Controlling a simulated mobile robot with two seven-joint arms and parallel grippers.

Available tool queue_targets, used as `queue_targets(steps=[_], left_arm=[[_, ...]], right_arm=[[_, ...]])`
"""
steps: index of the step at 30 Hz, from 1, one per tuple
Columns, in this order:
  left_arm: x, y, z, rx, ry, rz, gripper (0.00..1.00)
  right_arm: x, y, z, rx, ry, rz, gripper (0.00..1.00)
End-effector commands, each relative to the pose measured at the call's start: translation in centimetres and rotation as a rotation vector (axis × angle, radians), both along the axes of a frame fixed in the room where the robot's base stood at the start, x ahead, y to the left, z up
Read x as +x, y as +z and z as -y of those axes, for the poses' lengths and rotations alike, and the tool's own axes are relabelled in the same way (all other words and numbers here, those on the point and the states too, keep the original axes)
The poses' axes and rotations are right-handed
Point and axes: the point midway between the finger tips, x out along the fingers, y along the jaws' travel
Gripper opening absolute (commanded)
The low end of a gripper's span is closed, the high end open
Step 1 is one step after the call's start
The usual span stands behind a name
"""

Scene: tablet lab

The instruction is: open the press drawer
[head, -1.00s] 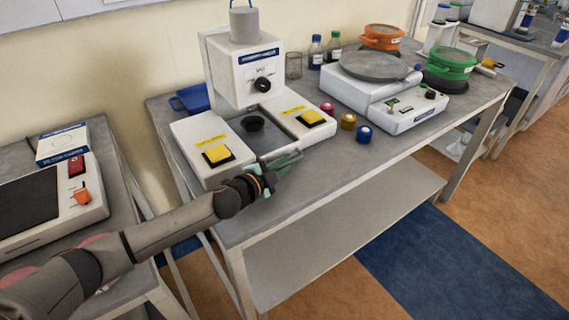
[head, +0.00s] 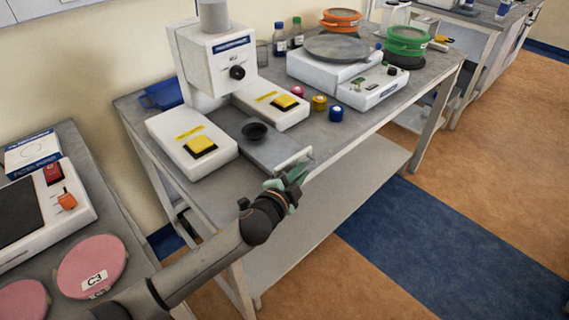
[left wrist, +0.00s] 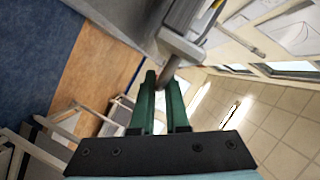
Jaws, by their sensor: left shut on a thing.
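The white press (head: 205,65) stands on the grey table with a yellow button on each side of its base. Its grey drawer (head: 262,150) is slid out between the two base blocks, with a small black cup (head: 255,130) on it. The drawer's pale bar handle (head: 296,158) is at its front end, near the table's front edge. My left gripper (head: 290,178), with green fingers, is shut on this handle. In the left wrist view the fingers (left wrist: 161,95) close around the handle (left wrist: 169,68); the exact contact is partly hidden. My right gripper is out of view.
Three small lidded jars (head: 318,103) stand right of the press. Behind them is a white sieve shaker or balance (head: 355,85) with a grey round plate. A side table at left holds a white device (head: 75,205) and pink discs (head: 92,265). Floor in front is clear.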

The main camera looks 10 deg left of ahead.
Motion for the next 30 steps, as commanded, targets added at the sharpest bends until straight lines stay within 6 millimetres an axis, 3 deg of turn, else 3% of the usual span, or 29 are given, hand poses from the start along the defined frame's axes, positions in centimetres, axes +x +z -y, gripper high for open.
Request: queue_targets(steps=[6,18,19,22,30], left_arm=[[-1.4,-0.3,1.5,0.001,0.006,-0.008,0.0],[-1.5,-0.3,1.7,0.002,0.007,-0.006,0.0],[-1.5,-0.3,1.7,0.002,0.006,-0.006,0.14],[-1.5,-0.3,1.8,0.002,0.006,-0.006,0.25],[-1.6,-0.1,1.8,0.002,0.003,-0.003,0.25]], right_arm=[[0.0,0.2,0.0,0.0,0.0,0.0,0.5],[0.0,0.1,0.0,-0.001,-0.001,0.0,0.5],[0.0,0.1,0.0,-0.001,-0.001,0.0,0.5],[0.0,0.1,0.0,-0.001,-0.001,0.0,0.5],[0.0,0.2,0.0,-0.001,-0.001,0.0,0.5]])
